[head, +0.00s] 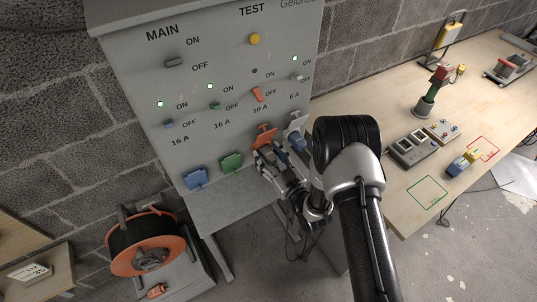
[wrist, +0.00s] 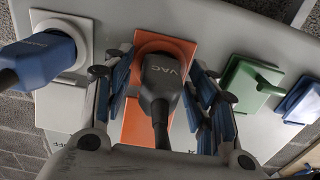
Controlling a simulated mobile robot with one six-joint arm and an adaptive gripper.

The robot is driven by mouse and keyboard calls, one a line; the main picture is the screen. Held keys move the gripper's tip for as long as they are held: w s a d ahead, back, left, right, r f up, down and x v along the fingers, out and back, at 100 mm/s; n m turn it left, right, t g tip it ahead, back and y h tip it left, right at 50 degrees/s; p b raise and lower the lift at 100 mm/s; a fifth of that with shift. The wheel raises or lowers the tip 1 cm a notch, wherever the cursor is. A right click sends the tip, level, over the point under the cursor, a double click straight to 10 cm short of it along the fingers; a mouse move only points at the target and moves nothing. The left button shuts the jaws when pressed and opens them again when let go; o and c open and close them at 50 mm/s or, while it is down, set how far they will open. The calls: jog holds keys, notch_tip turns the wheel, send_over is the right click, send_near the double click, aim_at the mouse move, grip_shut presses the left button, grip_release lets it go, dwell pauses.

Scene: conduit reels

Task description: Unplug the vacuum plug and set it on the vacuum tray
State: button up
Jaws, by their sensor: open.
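The vacuum plug (wrist: 162,78), dark grey and marked VAC, sits in the orange socket (wrist: 136,128) in the wrist view. Its dark cable runs down toward the camera. My gripper (wrist: 164,74) is open, with one finger on each side of the plug; I cannot tell whether either finger touches it. In the head view my gripper (head: 268,163) is at the panel just below the raised orange socket flap (head: 264,137), and it hides the plug. The vacuum tray cannot be told for sure; a green outline (head: 427,192) and a red outline (head: 484,148) mark the table.
A blue plug (wrist: 45,58) sits in the white socket (wrist: 80,35), close left of my fingers. Green (wrist: 245,85) and blue (wrist: 298,100) flaps are at right. The lamp (head: 254,71) above the orange switch (head: 257,93) is dark. An orange reel (head: 148,243) stands lower left.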

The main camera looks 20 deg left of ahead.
aim_at(274, 163)
dwell(0.9)
grip_shut()
dwell(0.5)
jog(key=shift+s+d, duration=0.1)
jog(key=shift+v, duration=2.85)
